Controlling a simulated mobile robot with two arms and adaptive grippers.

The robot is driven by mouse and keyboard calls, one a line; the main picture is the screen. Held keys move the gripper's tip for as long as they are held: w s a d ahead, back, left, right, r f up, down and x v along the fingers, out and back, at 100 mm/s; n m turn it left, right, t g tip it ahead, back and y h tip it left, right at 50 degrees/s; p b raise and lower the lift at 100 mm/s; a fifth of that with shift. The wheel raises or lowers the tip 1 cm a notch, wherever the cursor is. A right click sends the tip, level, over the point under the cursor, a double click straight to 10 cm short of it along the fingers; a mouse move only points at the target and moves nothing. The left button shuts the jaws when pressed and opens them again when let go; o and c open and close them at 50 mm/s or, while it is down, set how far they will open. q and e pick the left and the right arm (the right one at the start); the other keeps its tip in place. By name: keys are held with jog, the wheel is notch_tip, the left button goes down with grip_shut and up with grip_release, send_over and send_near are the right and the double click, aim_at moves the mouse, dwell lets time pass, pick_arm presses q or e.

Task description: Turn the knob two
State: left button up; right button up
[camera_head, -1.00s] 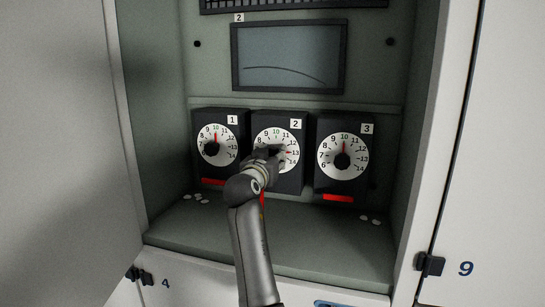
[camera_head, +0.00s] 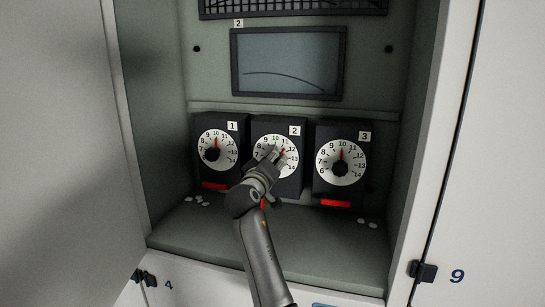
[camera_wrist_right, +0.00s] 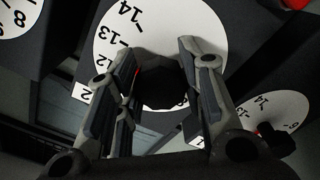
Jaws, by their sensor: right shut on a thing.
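Knob two (camera_wrist_right: 163,84) is a dark faceted knob in the middle of a white numbered dial (camera_head: 289,167), on the middle black box labelled 2. My right gripper (camera_head: 272,158) reaches up to it from below and covers most of the knob in the head view. In the wrist view the fingers of my right gripper (camera_wrist_right: 162,92) stand on both sides of the knob and are shut on it. A red pointer shows at upper right of the dial, around 11 to 12. My left gripper is not in view.
Knob one (camera_head: 212,155) on the left and knob three (camera_head: 341,168) on the right sit close by, both pointing near 10. A dark screen (camera_head: 290,62) with a curve is above. White cabinet walls and an open door (camera_head: 60,150) flank the recess. Small pale bits (camera_head: 197,199) lie on its floor.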

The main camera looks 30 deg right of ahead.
jog(key=n+p, duration=0.4)
jog(key=n, duration=0.1)
jog(key=shift+r+n, duration=0.2)
jog(key=shift+n, duration=0.1)
jog(key=shift+f+n+p, duration=0.15)
jog(key=shift+n+p, duration=1.15)
jog(key=shift+n, duration=0.4)
jog(key=shift+f, duration=0.1)
jog(key=o, duration=1)
jog(key=shift+o, duration=0.2)
jog(key=shift+s+a, duration=0.1)
jog(key=v, duration=1.1)
jog(key=shift+s+a, duration=0.2)
jog(key=shift+a, duration=0.15)
